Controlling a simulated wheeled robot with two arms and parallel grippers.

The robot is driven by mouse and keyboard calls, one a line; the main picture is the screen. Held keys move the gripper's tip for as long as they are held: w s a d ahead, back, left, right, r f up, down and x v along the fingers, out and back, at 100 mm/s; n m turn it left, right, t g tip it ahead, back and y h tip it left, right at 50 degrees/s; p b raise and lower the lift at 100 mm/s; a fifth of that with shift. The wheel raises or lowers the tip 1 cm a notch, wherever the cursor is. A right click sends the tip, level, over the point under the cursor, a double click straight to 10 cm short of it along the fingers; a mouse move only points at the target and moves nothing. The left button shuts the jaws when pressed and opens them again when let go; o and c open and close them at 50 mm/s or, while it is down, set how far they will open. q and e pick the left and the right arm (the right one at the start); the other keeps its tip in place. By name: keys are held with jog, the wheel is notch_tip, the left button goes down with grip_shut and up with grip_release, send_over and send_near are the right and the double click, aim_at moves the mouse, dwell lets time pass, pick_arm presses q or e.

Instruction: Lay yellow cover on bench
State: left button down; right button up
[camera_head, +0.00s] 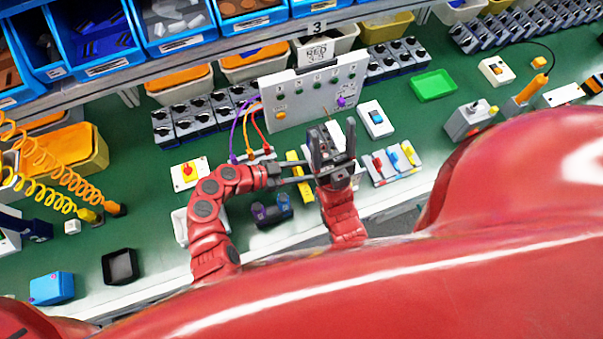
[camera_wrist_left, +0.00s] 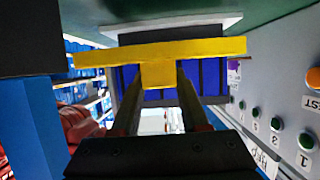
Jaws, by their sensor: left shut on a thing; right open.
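The yellow cover (camera_head: 293,170) is held by my left gripper (camera_head: 303,174), low in the middle of the head view, in front of the grey button panel. In the left wrist view the cover (camera_wrist_left: 205,49) is a wide flat yellow bar with a short stem, and the fingers (camera_wrist_left: 160,92) are shut on the stem. A dark block with a pale base (camera_wrist_left: 165,32) shows just beyond the cover; I cannot tell whether they touch. My right gripper (camera_head: 334,142) is open, fingers pointing up the picture, just right of the cover. It partly hides a pale object (camera_head: 336,130) behind it.
The grey panel (camera_head: 305,95) with green buttons stands behind the grippers. Purple, orange and red cables run to a small block at its left. A tray with coloured levers (camera_head: 393,162) lies at right. The green bench (camera_head: 150,215) has free room at left, near a black tray (camera_head: 120,266).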

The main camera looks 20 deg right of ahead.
pick_arm(q)
jog(key=shift+w+f+p, duration=0.1)
jog(key=shift+f+p, duration=0.45)
jog(key=shift+f, duration=1.45)
jog(key=shift+f+b, duration=0.15)
jog(key=shift+b, duration=0.2)
jog(key=shift+c, duration=2.1)
grip_release()
